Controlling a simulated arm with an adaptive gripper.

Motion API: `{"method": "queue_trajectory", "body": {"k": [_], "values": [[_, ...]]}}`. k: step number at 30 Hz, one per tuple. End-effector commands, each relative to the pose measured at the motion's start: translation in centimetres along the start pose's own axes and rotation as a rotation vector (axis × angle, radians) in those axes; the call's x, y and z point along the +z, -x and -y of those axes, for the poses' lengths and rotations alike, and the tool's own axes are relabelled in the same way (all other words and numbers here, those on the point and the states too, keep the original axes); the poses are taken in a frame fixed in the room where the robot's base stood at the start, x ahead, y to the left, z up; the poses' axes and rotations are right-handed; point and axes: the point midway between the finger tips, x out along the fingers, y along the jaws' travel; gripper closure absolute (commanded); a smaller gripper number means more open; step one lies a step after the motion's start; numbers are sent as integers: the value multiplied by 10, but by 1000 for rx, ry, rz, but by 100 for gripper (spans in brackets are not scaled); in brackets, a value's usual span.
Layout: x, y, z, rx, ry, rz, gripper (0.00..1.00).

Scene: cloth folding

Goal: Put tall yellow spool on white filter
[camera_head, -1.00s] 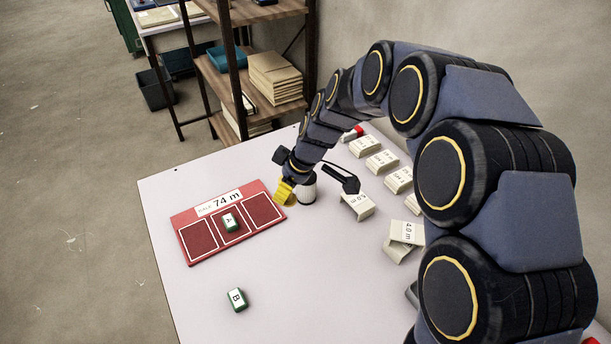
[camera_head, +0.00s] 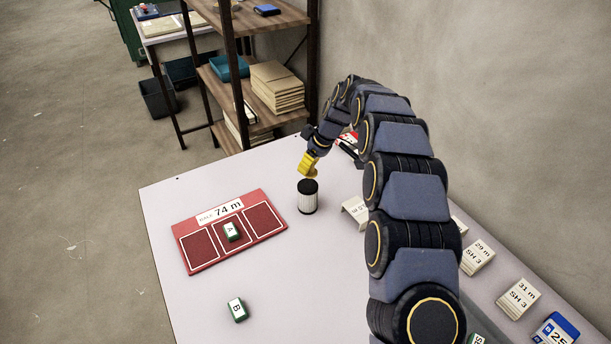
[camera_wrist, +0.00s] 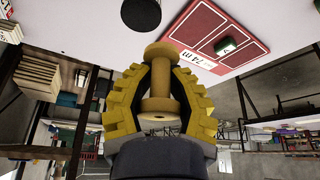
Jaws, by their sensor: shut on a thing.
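The tall yellow spool (camera_wrist: 160,85), with wide flanges at both ends and a thinner middle, is between the yellow fingers of my gripper (camera_wrist: 155,92) in the wrist view. The fingers are shut on it from both sides. In the head view my gripper (camera_head: 307,166) is just above and behind the white filter (camera_head: 308,204); the spool is mostly hidden there. The filter is an upright white ribbed cylinder with a black top, standing on the table. Its black end (camera_wrist: 140,14) shows in the wrist view, apart from the spool.
A red board (camera_head: 202,250) marked 74 m lies left of the filter, with green block A (camera_head: 231,231) on it. Green block B (camera_head: 238,309) lies in front. Labelled white blocks (camera_head: 478,257) stand at right. A shelf (camera_head: 258,108) stands behind the table.

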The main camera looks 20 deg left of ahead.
Motion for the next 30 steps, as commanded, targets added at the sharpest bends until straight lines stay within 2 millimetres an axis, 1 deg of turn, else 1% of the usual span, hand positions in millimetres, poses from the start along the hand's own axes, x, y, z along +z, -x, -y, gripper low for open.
{"method": "queue_trajectory", "body": {"k": [1, 3, 7, 17, 19, 21, 24, 30], "values": [[-2, -10, -5, 3, 2, 0, 100], [-3, -22, -11, 1, 2, 1, 100], [-5, -36, -19, 2, 1, 1, 100], [-7, -49, -26, 1, 1, 0, 100], [-7, -55, -28, 3, 3, 0, 100], [-1, -66, -27, 0, 2, 1, 100], [3, -77, -27, 1, 2, 0, 100], [3, -78, -28, 3, 2, -2, 100]]}}
